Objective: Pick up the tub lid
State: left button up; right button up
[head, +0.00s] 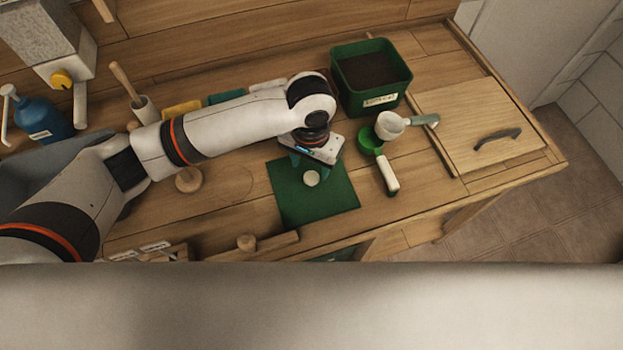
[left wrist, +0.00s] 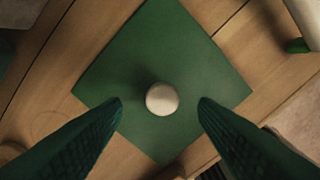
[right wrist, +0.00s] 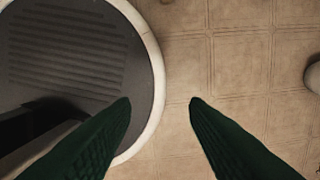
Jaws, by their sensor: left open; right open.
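The tub lid (head: 335,195) is a flat dark green square with a pale round knob (head: 311,178) at its middle. It lies on the wooden bench. My left gripper (head: 312,164) is above it, pointing down. In the left wrist view the lid (left wrist: 165,45) lies below my open fingers, and the knob (left wrist: 162,99) shows between the two fingertips, with a gap on each side. The fingers look to be above the lid; how far I cannot tell. My right gripper (right wrist: 160,101) is open and empty, over the floor.
A green square tub (head: 344,92) of dark soil stands behind the lid. Two scoops, one white (head: 390,124) and one green (head: 370,141), lie to its right. A wooden panel (head: 462,105) with a dark handle is farther right. A wooden strip (head: 280,241) lies at the front edge.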

aim_at(311, 176)
pick_arm(q)
jog(key=f, duration=0.3)
jog(key=shift+s+f+p, duration=0.2)
jog(key=shift+f+p, duration=0.1)
jog(key=shift+p, duration=0.1)
jog(key=shift+f, duration=0.3)
jog(key=shift+w+d+f, duration=0.1)
jog(key=c, duration=1.1)
pick_arm(e)
jog(key=shift+w+r, duration=0.55)
jog(key=shift+w, duration=0.3)
